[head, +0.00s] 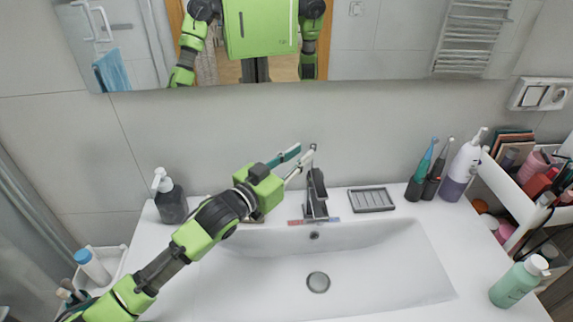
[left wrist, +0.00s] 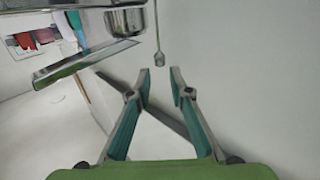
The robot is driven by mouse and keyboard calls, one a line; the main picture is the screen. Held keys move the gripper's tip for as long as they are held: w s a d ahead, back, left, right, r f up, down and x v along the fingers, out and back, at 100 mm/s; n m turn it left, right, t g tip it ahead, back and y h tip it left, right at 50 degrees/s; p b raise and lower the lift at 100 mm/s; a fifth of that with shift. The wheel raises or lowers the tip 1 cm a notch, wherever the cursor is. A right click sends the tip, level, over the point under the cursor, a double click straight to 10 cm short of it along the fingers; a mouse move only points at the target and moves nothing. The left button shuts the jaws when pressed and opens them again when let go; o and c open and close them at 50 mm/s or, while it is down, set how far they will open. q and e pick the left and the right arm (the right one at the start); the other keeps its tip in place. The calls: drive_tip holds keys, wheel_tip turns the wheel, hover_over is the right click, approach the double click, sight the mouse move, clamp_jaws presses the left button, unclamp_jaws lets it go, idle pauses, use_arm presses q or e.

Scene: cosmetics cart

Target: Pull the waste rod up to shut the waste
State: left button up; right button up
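My left gripper (head: 305,150) reaches in from the left, level with the top of the dark chrome faucet (head: 317,192). Its teal-lined fingers are open with a clear gap. In the left wrist view the waste rod (left wrist: 158,59) is thin, with a small grey knob at its end. The knob is just beyond the open fingertips (left wrist: 160,82), roughly in line with the gap, and nothing is held. In the head view I cannot make out the rod near the faucet and fingers. The round waste (head: 318,282) is in the basin floor. My right gripper is not in view.
A dark soap dispenser (head: 172,202) stands left. The white basin (head: 400,265) is empty.

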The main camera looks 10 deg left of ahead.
use_arm(q)
drive_tip(key=shift+v, duration=2.75)
